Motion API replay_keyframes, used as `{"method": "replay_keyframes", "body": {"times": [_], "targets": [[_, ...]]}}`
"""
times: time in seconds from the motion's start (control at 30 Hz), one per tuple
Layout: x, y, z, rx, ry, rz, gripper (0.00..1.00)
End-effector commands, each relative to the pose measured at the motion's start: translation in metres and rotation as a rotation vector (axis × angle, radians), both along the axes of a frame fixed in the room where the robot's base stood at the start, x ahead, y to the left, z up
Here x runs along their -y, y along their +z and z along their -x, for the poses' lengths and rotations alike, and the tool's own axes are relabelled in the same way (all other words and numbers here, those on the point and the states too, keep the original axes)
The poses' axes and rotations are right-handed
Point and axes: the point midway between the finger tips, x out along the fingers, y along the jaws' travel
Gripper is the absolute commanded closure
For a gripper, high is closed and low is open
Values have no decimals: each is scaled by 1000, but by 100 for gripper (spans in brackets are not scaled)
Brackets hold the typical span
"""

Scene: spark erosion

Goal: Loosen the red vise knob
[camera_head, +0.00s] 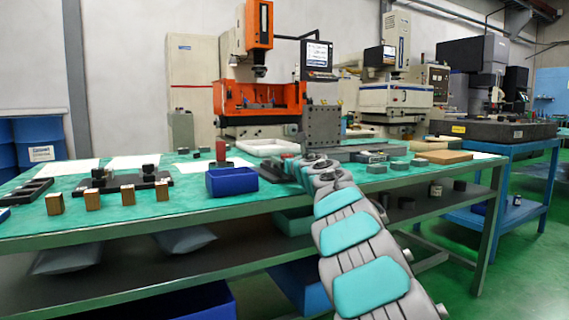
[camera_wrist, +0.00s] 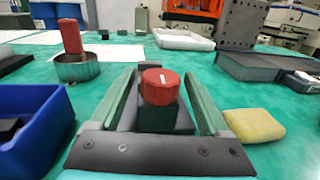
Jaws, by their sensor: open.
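The red vise knob (camera_wrist: 160,86) is in the wrist view, a ridged red cap with a white line on top. It sits on a dark green block (camera_wrist: 163,118) on a dark base. My gripper (camera_wrist: 163,85) is open, with one green-lined finger on each side of the knob. Gaps show between the fingers and the knob, so I see no contact. In the head view my gripper (camera_head: 283,165) is at the end of my arm over the table, and a small red patch of the knob (camera_head: 287,157) shows there, mostly hidden by my arm.
A blue bin (camera_wrist: 30,130) stands close on the left and a yellow pouch (camera_wrist: 254,126) lies on the right. A red cylinder (camera_wrist: 70,36) stands in a metal ring (camera_wrist: 77,68) behind the bin. A grey block (camera_wrist: 246,66) is at the right rear. Green tabletop lies between.

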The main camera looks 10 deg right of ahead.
Motion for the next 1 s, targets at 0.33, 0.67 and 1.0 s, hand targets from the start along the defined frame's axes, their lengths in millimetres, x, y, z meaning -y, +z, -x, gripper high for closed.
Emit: {"method": "replay_keyframes", "body": {"times": [0.33, 0.67, 1.0], "targets": [[7, -1, 38, 2, -4, 3, 20], [9, 2, 54, 3, 0, 1, 20], [10, 2, 55, 3, -1, -1, 20]]}}
